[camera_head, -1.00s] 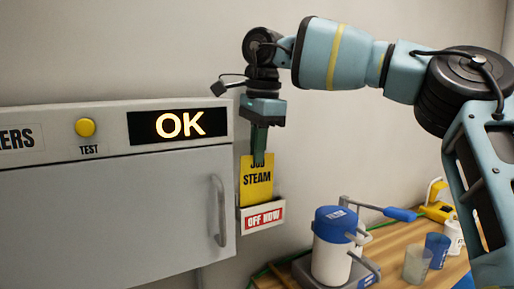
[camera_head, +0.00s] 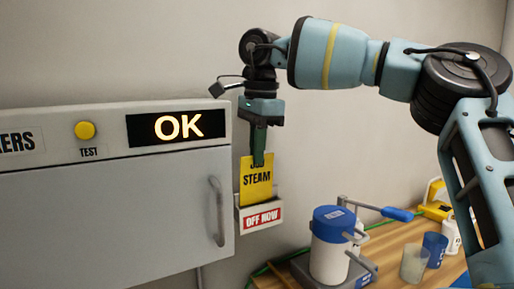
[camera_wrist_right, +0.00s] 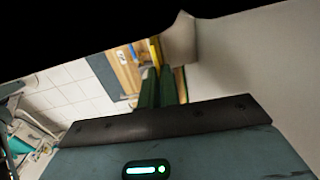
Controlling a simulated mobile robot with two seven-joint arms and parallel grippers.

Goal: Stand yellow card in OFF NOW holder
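The yellow card (camera_head: 256,185), with the word STEAM on it, stands nearly upright with its lower edge hidden behind the front of the OFF NOW holder (camera_head: 241,223). The holder is a small white wall pocket with a red label. My right gripper (camera_head: 259,160) points down at the card's top edge, and a green finger covers part of its upper text. In the right wrist view, the two fingers (camera_wrist_right: 159,75) are close together with a thin yellow strip beyond them. The gripper appears shut on the card. My left gripper is out of view.
A grey cabinet (camera_head: 110,220) with a handle, a yellow TEST button (camera_head: 85,131) and an OK display (camera_head: 178,126) is left of the holder. A blue-lidded white container (camera_head: 328,257), cups (camera_head: 415,262) and a yellow item (camera_head: 437,205) stand on the wooden bench at right.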

